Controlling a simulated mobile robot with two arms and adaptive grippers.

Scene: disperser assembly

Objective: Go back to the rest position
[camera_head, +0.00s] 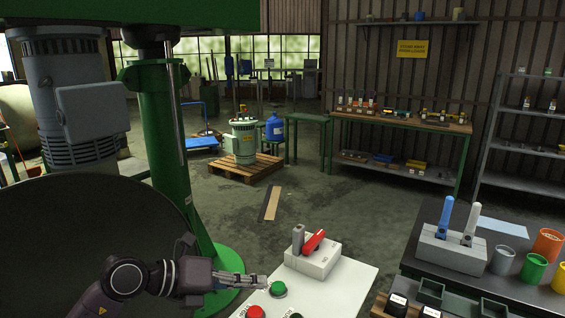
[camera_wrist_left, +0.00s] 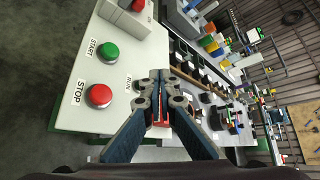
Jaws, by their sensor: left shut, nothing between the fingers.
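My left gripper (camera_head: 262,282) reaches in from the left over the white control panel (camera_head: 340,290), with its fingertips beside the green button (camera_head: 278,289) in the head view. In the left wrist view its fingers (camera_wrist_left: 161,78) are together with nothing between them, and they appear apart from the green START button (camera_wrist_left: 108,53) and the red STOP button (camera_wrist_left: 99,95). The red button also shows in the head view (camera_head: 256,312), cut by the bottom edge. My right gripper is not in view.
A grey switch box (camera_head: 314,262) with a red lever stands at the panel's back. A green column (camera_head: 165,150) and a dark round vessel (camera_head: 70,240) are close to my left arm. A dark workbench (camera_head: 420,258) with a block and coloured cups is at right.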

